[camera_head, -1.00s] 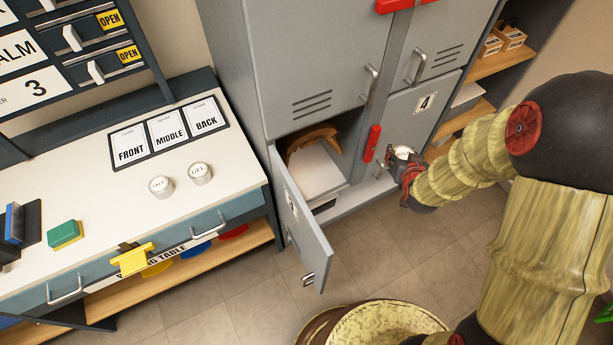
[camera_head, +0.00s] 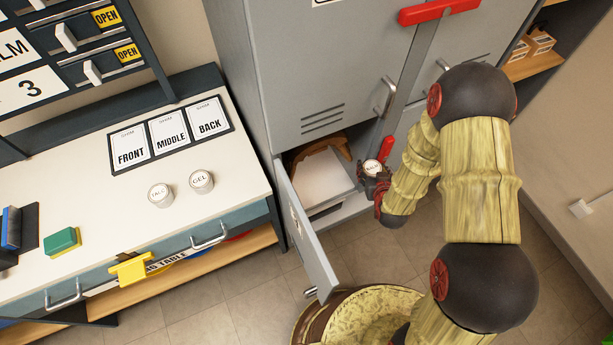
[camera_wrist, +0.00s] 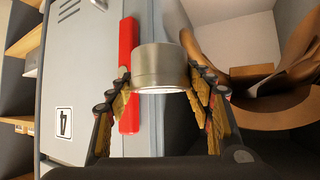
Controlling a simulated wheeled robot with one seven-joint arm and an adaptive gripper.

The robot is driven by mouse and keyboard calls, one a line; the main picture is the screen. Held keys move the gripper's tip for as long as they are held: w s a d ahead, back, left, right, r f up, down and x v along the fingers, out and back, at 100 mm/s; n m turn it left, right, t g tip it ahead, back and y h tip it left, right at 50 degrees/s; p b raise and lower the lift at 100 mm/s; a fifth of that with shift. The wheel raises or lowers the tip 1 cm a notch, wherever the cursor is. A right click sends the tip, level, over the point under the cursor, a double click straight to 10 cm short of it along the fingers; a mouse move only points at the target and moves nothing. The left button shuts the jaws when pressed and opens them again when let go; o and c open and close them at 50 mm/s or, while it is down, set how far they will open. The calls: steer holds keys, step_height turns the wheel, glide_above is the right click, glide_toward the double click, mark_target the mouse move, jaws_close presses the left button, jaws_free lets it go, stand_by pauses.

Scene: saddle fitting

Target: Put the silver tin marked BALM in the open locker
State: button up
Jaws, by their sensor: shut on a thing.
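The silver tin (camera_head: 372,168) is in my gripper (camera_head: 374,182), its white lid facing up; its lettering is too small to read. In the wrist view the tin (camera_wrist: 160,68) sits between the two fingers of my gripper (camera_wrist: 160,85). The open locker (camera_head: 352,205) is the lower left one, its door (camera_head: 312,240) swung out to the left. Inside are a pale stack like paper or a box (camera_head: 322,180) and a brown curved thing (camera_head: 340,148). My gripper is just in front of the opening's right side, beside the red handle.
A red handle (camera_head: 387,150) stands by the opening's right edge. Locker 4 (camera_wrist: 75,110) is shut. On the white table (camera_head: 110,235) stand two tins, TALC (camera_head: 160,195) and GEL (camera_head: 201,181). A round tub (camera_head: 340,310) is on the floor below the door.

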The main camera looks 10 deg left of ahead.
steer(key=s+a+f+n+g+y, duration=0.2)
steer(key=s+a+f+n+y, duration=0.1)
steer(key=a+f, duration=0.6)
steer(key=s+a+f+n+g+y, duration=0.1)
steer(key=s+a+f+n+y, duration=0.2)
steer(key=a+f, duration=0.55)
steer(key=n+g+y+b, duration=0.1)
steer(key=n+g+b, duration=0.1)
steer(key=n+b, duration=0.15)
glide_above(310, 184)
steer(key=f, duration=1.1)
steer(key=shift+s+f+b, duration=0.15)
steer(key=shift+s+b, duration=0.1)
steer(key=shift+b, duration=0.15)
steer(key=shift+w+f, duration=0.2)
steer(key=shift+f, duration=0.1)
steer(key=shift+f+b, duration=0.7)
steer(key=shift+f, duration=0.65)
steer(key=shift+f, duration=0.2)
steer(key=o, duration=1.3)
steer(key=shift+s, duration=0.1)
